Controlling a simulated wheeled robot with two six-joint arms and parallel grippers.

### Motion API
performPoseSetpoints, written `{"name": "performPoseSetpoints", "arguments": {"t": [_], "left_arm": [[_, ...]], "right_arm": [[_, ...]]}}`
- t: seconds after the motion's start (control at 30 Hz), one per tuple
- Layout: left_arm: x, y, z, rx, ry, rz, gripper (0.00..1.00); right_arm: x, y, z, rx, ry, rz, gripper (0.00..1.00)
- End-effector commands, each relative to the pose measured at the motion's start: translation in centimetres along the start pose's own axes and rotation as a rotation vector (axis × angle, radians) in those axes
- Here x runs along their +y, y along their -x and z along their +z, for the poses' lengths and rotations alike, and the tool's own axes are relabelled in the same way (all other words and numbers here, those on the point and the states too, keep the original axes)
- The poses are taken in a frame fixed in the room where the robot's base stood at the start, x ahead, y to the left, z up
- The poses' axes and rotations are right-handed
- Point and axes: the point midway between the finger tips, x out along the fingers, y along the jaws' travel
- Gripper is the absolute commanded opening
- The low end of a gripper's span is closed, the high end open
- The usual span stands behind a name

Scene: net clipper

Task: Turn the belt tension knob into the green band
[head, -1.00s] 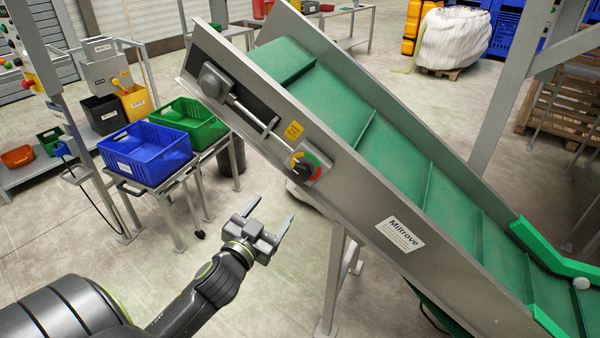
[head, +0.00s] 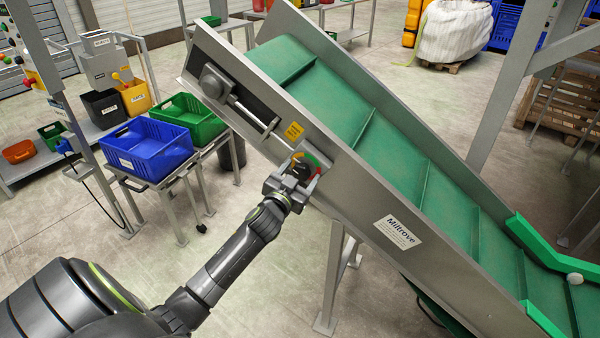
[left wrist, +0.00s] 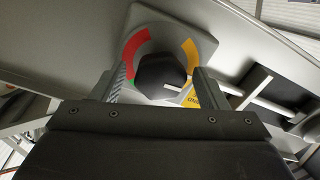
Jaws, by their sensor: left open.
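The belt tension knob (left wrist: 160,74) is black and faceted, with a white mark that points right in the left wrist view. It sits on a grey dial plate (left wrist: 193,22) with a red arc at left, a yellow arc at right and a bit of green at lower left; the rest of the green is hidden. In the head view the coloured dial (head: 313,159) shows on the conveyor's side, partly covered. My left gripper (head: 295,177) is open at the dial. Its fingers (left wrist: 160,85) stand on either side of the knob, with small gaps visible. My right gripper is out of view.
The sloping conveyor side panel (head: 355,203) fills the space around the dial. A tensioner rod (head: 250,114) and yellow label (head: 293,131) lie just up-left of it. A blue crate (head: 150,150) and green crate (head: 190,118) stand on stands at left.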

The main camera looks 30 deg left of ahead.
Motion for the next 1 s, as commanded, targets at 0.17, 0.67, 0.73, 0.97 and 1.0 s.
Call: {"name": "performPoseSetpoints", "arguments": {"t": [0.17,0.67,0.73,0.97,1.0], "left_arm": [[0.02,-0.28,-0.03,0.001,0.000,0.000,0.67],[0.02,-0.23,-0.01,0.000,0.001,0.000,0.23],[0.02,-0.22,-0.01,0.000,0.000,0.000,0.23],[0.01,-0.22,-0.03,0.000,-0.038,0.000,0.23],[0.01,-0.22,-0.03,-0.001,-0.053,0.000,0.23]], "right_arm": [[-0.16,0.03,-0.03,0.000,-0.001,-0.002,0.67],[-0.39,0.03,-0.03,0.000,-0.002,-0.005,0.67],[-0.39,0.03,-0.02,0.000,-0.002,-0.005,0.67],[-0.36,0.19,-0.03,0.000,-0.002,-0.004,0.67],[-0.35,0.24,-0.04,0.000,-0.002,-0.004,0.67]]}}
